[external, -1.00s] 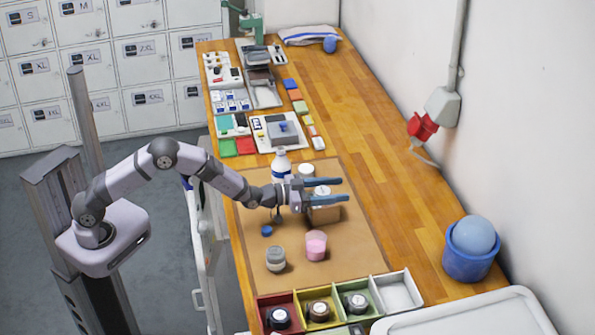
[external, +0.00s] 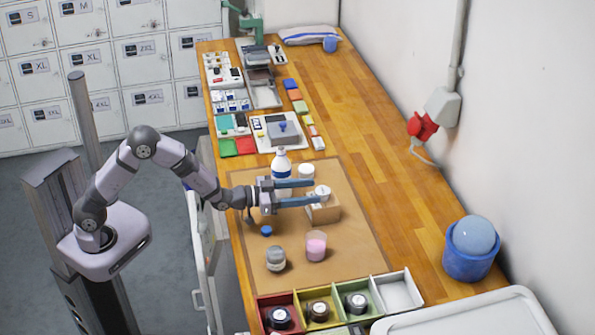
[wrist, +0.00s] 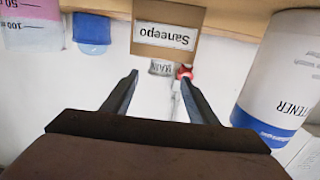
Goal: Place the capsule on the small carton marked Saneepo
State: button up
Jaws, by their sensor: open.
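The small carton marked Saneepo (external: 325,212) stands on the brown mat. The wrist view is upside down, and the carton's label (wrist: 165,37) reads inverted there. A small, pale round piece (external: 322,191), which I take for the capsule, sits on top of the carton. In the wrist view it shows as a grey-white piece (wrist: 162,68) with inverted lettering, against the carton's top. My gripper (external: 315,191) is open. Its fingertips (wrist: 160,74) are on the near side of the carton, with the piece in line between them. Nothing shows held.
A white bottle (external: 281,171) with a blue label stands beside the fingers, and a white cup (external: 306,171) behind. A pink beaker (external: 316,246), grey jar (external: 275,259) and blue cap (external: 266,231) stand nearer. A divided tray (external: 397,292) is at the front.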

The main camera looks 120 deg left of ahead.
jog(key=shift+b+v, duration=0.3)
jog(key=shift+v, duration=1.35)
